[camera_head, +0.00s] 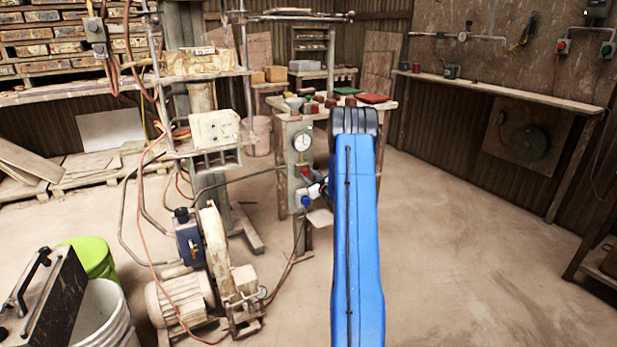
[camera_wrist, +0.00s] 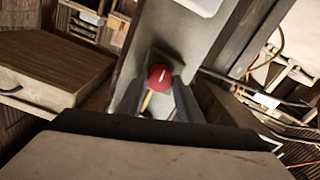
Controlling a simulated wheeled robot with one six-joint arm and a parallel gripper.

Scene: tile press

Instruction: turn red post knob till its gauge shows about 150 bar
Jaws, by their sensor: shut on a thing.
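The red knob (camera_wrist: 160,76) sits on the grey post and shows between my gripper's fingers in the wrist view. It has a small pale mark on its face. My gripper (camera_wrist: 164,92) is shut on it. In the head view the post (camera_head: 283,170) carries a round white gauge (camera_head: 302,141) near its top; its needle is too small to read. My gripper (camera_head: 318,187) reaches the post from the right, below the gauge. A blue knob (camera_head: 305,201) sits lower on the post.
The press (camera_head: 215,130) stands left of the post. A motor pump (camera_head: 185,300) with hoses is on the floor at the left, near a white bucket (camera_head: 103,315) and a green bucket (camera_head: 92,257). The floor at right is clear.

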